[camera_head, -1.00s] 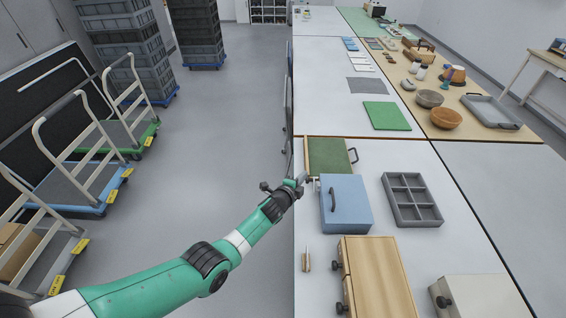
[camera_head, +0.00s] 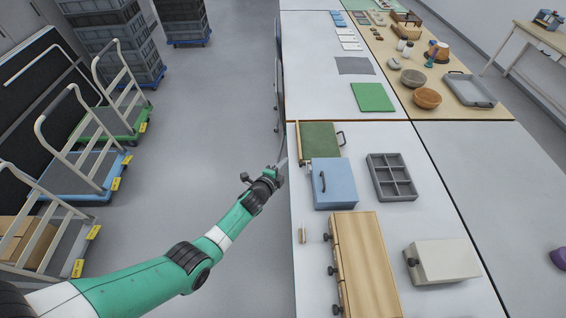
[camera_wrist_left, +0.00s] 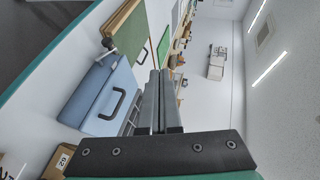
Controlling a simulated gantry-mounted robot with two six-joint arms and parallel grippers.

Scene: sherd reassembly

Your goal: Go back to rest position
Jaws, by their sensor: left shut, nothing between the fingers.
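My left gripper (camera_head: 283,166) is at the left edge of the white table (camera_head: 303,270), beside the blue box with a dark handle (camera_head: 334,184). In the left wrist view its two grey fingers (camera_wrist_left: 160,80) lie together with nothing between them. The blue box also shows in that view (camera_wrist_left: 95,100), to the left of the fingers and apart from them. My right gripper is in neither view.
A green board (camera_head: 320,141), a grey compartment tray (camera_head: 391,178), a wooden drawer box (camera_head: 365,265) and a cream box (camera_head: 447,260) stand on the table. Bowls (camera_head: 427,98) stand farther back. Trolleys (camera_head: 85,165) stand on the floor at left; the floor between is clear.

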